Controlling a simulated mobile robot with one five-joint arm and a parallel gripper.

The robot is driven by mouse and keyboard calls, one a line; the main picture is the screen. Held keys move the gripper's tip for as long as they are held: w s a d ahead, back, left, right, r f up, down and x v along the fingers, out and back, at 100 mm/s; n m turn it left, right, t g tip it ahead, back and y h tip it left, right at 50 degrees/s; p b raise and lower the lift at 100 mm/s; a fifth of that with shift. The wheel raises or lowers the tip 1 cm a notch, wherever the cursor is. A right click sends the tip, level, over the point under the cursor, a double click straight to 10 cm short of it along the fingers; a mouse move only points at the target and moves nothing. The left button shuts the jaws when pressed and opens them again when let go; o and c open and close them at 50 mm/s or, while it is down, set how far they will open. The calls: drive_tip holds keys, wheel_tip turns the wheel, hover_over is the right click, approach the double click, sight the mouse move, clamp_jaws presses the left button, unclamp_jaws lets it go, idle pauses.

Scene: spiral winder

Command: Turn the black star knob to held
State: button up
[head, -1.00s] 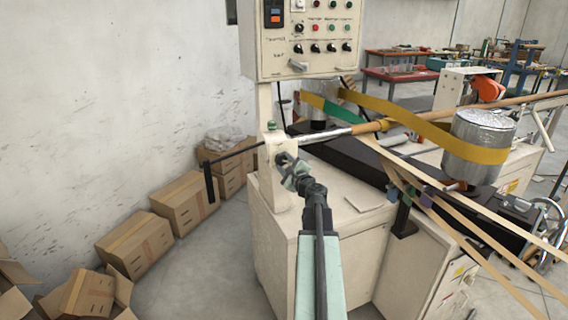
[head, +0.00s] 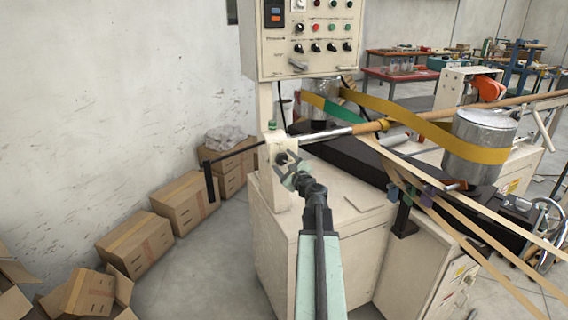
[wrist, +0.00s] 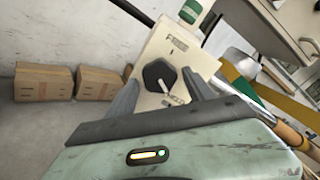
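The black star knob (wrist: 158,76) sits on the cream box face in the wrist view, with a pale pointer mark aimed toward the lower right. My gripper (wrist: 160,77) is open, with one grey finger on each side of the knob. Gaps seem to show between fingers and knob; I cannot tell whether either touches. In the head view my gripper (head: 289,166) is at the cream box on the machine's post, partly covering the knob (head: 281,158).
A green-topped button (wrist: 190,11) stands on the box. A thin black bar (head: 235,152) reaches out left of it. The control panel (head: 300,45) hangs above. Yellow belt (head: 400,115) and metal drum (head: 478,140) are to the right. Cardboard boxes (head: 180,203) line the wall.

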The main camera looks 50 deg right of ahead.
drive_tip(key=v, duration=0.7)
drive_tip(key=shift+s+a, duration=0.15)
drive_tip(key=shift+s, duration=0.2)
